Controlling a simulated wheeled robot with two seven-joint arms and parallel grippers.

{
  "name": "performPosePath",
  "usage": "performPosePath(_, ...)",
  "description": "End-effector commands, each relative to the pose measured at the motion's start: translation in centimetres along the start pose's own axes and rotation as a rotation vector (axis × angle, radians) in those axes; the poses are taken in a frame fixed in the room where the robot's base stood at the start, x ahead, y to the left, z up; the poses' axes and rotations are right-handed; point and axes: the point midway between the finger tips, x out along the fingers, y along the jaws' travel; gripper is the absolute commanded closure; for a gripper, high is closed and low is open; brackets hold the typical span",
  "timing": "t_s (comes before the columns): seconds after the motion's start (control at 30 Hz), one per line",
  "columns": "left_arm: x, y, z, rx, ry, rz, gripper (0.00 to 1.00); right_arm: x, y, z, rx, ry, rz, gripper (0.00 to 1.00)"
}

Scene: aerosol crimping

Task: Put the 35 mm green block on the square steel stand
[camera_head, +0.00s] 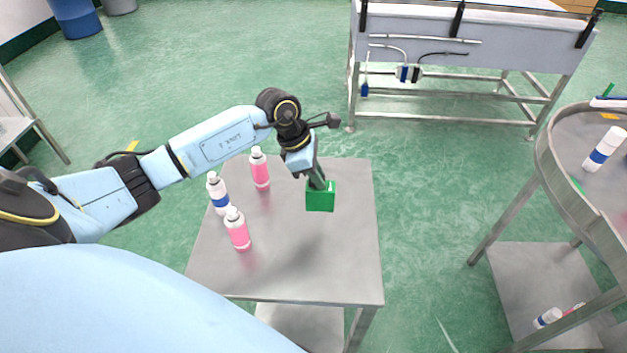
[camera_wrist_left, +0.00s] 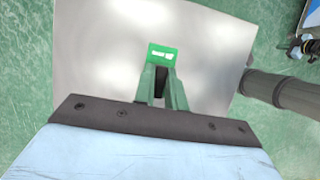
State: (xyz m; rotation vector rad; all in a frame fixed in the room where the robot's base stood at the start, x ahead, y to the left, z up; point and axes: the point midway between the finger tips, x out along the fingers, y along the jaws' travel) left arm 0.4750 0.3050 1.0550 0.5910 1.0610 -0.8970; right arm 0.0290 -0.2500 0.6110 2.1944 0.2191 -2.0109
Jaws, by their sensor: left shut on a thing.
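The green block (camera_head: 320,199) is over the far right part of the square steel stand (camera_head: 335,265). My left gripper (camera_head: 317,184) points down from above and is shut on the block. In the left wrist view the block (camera_wrist_left: 162,53) shows at the tips of the fingers (camera_wrist_left: 161,72), with the bare stand top (camera_wrist_left: 105,60) behind it. I cannot tell whether the block's underside touches the stand or hangs just above it. My right gripper is not in view.
A pink can (camera_head: 260,168), a white can with a blue band (camera_head: 218,193) and another pink can (camera_head: 237,229) stand on the stand's left side. Its front and right top are clear. A round-ended steel table (camera_head: 560,165) is at right, a long bench (camera_head: 460,50) behind.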

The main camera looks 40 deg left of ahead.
Motion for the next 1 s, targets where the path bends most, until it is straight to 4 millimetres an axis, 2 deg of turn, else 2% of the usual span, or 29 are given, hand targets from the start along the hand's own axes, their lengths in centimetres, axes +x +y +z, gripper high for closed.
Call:
performPosePath(0.17, 1.3, 0.0, -0.6, 0.000, 0.000, -0.001, 1.00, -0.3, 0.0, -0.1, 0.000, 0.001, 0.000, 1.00)
performPosePath(0.33, 3.5, 0.0, -1.4, 0.001, -0.001, -0.001, 1.00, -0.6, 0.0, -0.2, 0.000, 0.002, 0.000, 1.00)
performPosePath(0.7, 4.1, 0.1, -1.7, 0.004, -0.001, 0.002, 1.00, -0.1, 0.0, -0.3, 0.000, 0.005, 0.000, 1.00)
performPosePath(0.73, 4.1, 0.0, -1.8, 0.003, 0.000, 0.001, 0.86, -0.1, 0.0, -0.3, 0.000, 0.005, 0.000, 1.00)
performPosePath(0.87, 4.0, 0.0, -1.7, 0.003, 0.000, 0.000, 0.69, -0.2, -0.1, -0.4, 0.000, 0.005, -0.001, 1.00)
performPosePath(0.9, 4.0, 0.0, -1.7, 0.003, 0.000, 0.000, 0.66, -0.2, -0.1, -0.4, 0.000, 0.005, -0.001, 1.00)
performPosePath(1.0, 4.0, 0.0, -1.7, 0.003, 0.000, 0.000, 0.66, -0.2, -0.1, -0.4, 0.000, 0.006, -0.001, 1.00)
